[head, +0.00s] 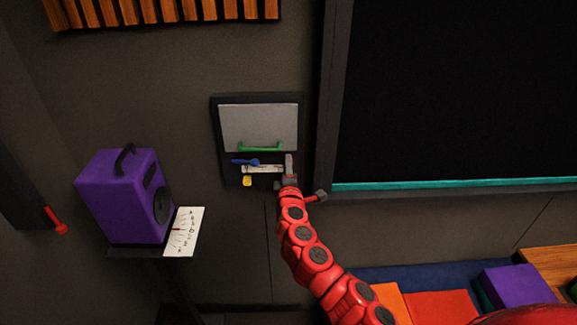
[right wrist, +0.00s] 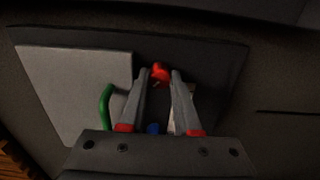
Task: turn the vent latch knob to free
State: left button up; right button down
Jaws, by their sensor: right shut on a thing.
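A panel with a dark frame (head: 215,135) is set in the wall in the head view. It holds a light grey plate (head: 258,125), a green handle (head: 260,148), a blue lever (head: 245,162) and a yellow knob (head: 247,181). My right gripper (head: 289,160) is at the panel's right side and hides what it holds there. In the right wrist view, a red knob (right wrist: 160,73) sits between the fingertips of my right gripper (right wrist: 160,80), which is shut on it. It appears to be the vent latch knob; its setting cannot be read. My left gripper is out of view.
The green handle (right wrist: 106,105) is close beside the fingers in the right wrist view. A purple speaker (head: 125,195) and a dial card (head: 185,232) are on a stand at the left. A dark framed screen (head: 460,90) is close on the right.

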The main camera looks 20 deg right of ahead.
dwell(0.4)
jog(key=c, duration=0.6)
grip_release()
